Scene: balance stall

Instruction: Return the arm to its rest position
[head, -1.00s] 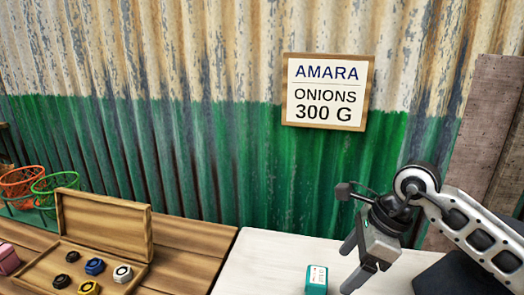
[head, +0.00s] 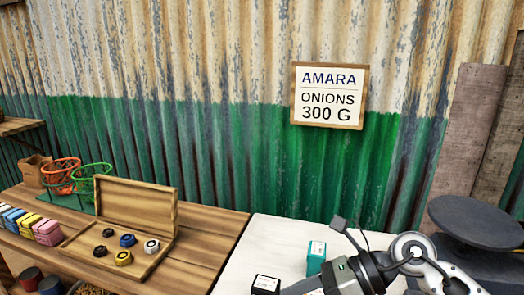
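My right arm comes in at the lower right in the head view. Its gripper (head: 304,287) is low at the bottom edge, pointing left over the white tabletop (head: 262,240). Only part of one finger shows and the rest is cut off, so I cannot tell whether it is open or shut. A teal block with a pale label (head: 316,258) stands just behind the gripper. A black block with a white label (head: 266,285) is to its left. My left gripper is not in view.
A dark round pan (head: 474,222) stands right of my arm. An open wooden case (head: 136,206) with several round weights lies on the wooden counter (head: 206,238). Coloured packs (head: 47,232) and wire baskets (head: 92,178) are further left. A sign (head: 329,96) reading "AMARA ONIONS 300 G" hangs behind.

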